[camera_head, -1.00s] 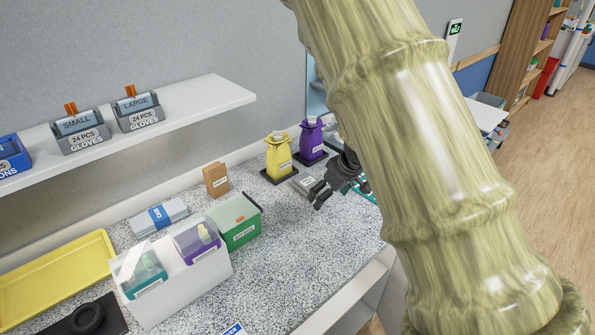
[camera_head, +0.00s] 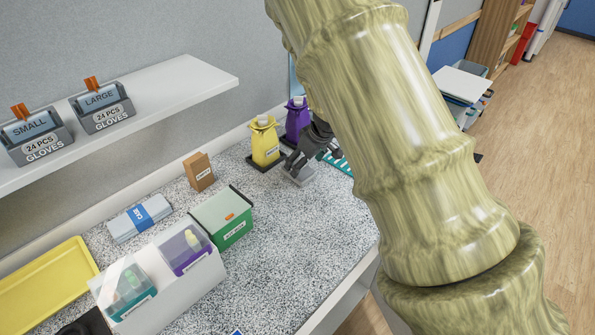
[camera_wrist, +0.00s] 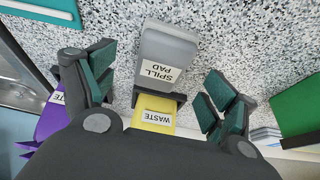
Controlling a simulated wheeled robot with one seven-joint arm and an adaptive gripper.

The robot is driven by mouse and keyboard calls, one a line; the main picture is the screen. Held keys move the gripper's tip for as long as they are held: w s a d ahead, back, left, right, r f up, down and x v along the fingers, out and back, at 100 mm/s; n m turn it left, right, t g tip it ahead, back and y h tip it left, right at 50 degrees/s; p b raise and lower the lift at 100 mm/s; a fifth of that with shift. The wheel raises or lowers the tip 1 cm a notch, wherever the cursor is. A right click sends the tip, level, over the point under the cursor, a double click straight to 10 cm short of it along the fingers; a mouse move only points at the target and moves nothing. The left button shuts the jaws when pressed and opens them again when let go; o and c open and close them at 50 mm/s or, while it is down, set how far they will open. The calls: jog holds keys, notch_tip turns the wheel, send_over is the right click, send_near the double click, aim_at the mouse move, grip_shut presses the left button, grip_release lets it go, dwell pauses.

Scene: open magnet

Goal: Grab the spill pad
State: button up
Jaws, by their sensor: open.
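The spill pad (camera_wrist: 165,58) is a grey, flat block with a white label reading "SPILL PAD". In the wrist view it lies on the speckled counter, between and beyond my open fingers, with clear gaps on both sides. In the head view the spill pad (camera_head: 299,176) shows partly below my gripper (camera_head: 306,160), in front of the yellow waste bag. My gripper (camera_wrist: 157,95) has green-padded fingers spread wide in the wrist view, with nothing between the pads held.
A yellow waste bag (camera_head: 265,142) and a purple one (camera_head: 297,120) stand close behind the pad. A green box (camera_head: 222,217), brown packet (camera_head: 199,172) and white bin holder (camera_head: 187,284) stand to the left. The counter's front right is clear.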

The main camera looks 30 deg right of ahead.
jog(key=shift+w+a+f, duration=0.25)
jog(key=shift+w+f, duration=0.45)
jog(key=shift+f, duration=0.25)
jog(key=shift+s+a+f+p, duration=0.1)
jog(key=shift+s+f+p, duration=0.05)
jog(key=shift+f+p, duration=0.3)
jog(key=shift+w+f, duration=0.55)
jog(key=shift+f, duration=0.25)
jog(key=shift+s+r, duration=0.15)
jog(key=shift+c, duration=0.2)
jog(key=shift+s+r, duration=0.1)
jog(key=c, duration=1.1)
